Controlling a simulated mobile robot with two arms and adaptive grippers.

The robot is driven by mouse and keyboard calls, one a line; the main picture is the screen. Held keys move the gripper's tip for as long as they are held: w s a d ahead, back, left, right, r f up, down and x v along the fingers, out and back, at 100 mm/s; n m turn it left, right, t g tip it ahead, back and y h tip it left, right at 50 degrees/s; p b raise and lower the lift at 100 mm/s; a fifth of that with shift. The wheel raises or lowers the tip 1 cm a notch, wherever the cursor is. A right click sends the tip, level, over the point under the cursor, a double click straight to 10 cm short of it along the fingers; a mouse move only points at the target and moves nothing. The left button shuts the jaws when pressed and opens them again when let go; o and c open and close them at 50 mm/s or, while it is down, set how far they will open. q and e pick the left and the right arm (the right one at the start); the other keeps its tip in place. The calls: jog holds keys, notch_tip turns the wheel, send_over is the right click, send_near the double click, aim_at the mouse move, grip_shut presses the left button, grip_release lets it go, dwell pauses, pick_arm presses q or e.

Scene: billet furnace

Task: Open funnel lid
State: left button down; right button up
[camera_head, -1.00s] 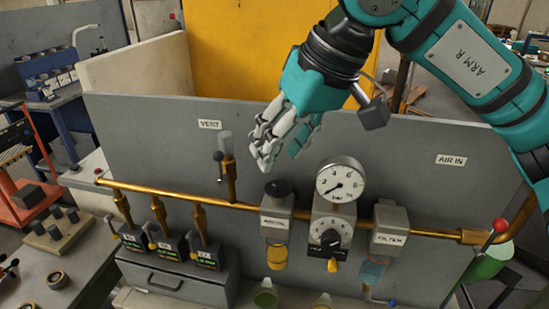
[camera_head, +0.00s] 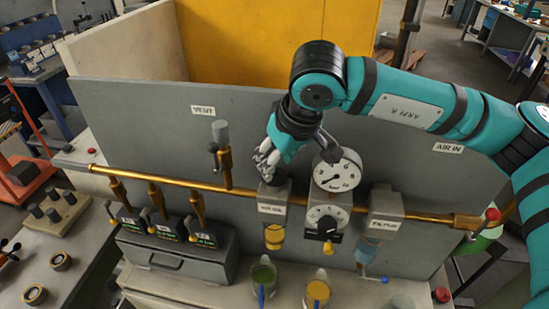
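My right gripper (camera_head: 265,163) reaches down from the upper right. A yellow bowl (camera_head: 274,236) hangs under the block. No part is clearly recognisable as a funnel lid. My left gripper is not in view.
A pressure gauge (camera_head: 337,171) and regulator (camera_head: 326,219) stand close right of the gripper, with the filter (camera_head: 384,213) beyond. The vent valve (camera_head: 221,155) rises left of it. Jugs of green (camera_head: 263,277) and yellow liquid (camera_head: 317,291) stand below. The brass pipe (camera_head: 165,181) crosses the panel.

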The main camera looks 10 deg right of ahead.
jog(key=shift+w+a+f, duration=0.1)
jog(key=shift+a+f, duration=0.05)
jog(key=shift+f, duration=0.35)
jog(key=shift+w+f+p, duration=0.1)
jog(key=shift+f+p, duration=0.2)
jog(key=shift+f, duration=0.05)
jog(key=shift+w+a+f, duration=0.15)
jog(key=shift+w+f, duration=0.05)
jog(key=shift+f, duration=0.35)
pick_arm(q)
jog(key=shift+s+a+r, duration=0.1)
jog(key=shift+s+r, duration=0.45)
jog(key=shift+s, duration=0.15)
pick_arm(e)
grip_shut()
